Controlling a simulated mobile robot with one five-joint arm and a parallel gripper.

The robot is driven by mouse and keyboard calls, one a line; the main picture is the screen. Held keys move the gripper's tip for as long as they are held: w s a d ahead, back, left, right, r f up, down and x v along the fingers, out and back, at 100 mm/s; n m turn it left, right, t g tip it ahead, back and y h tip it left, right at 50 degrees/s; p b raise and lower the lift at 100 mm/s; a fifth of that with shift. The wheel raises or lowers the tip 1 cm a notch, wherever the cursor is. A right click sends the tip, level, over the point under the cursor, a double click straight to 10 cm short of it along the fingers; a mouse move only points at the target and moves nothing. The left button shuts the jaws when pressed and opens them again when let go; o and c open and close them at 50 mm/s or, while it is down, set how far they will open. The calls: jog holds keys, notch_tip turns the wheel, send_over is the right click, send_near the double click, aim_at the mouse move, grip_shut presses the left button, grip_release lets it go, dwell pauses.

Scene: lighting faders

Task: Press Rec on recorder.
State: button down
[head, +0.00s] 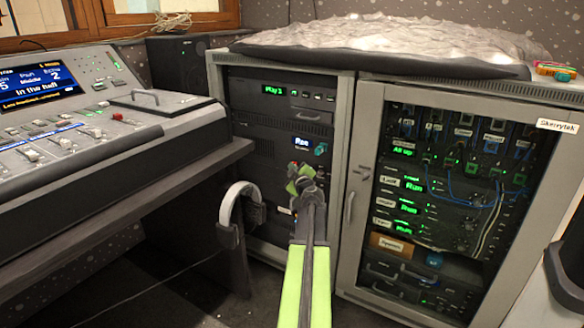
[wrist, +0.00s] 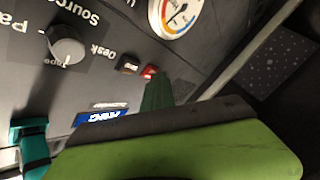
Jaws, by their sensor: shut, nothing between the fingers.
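The recorder (head: 275,150) is in the left rack in the head view, with a small blue display (head: 302,142) reading "Rec". In the wrist view its panel appears upside down. No readable label on the red button shows. My gripper (head: 302,180) is shut and empty in front of the recorder. In the wrist view my gripper's dark green tip (wrist: 157,90) is just below the red button; I cannot tell whether they touch.
A round gauge (wrist: 180,15), a source knob (wrist: 67,45) and a teal part (wrist: 30,140) are on the panel. Headphones (head: 240,210) hang left of my arm. The lighting desk (head: 70,135) is at the left; a second rack (head: 350,130) with a glass door stands right.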

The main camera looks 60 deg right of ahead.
dwell(0.3)
jog(key=shift+a, duration=0.7)
jog(key=shift+a, duration=0.1)
jog(key=a, duration=0.4)
jog(key=shift+a, duration=0.4)
dwell(0.4)
jog(key=shift+r, duration=0.1)
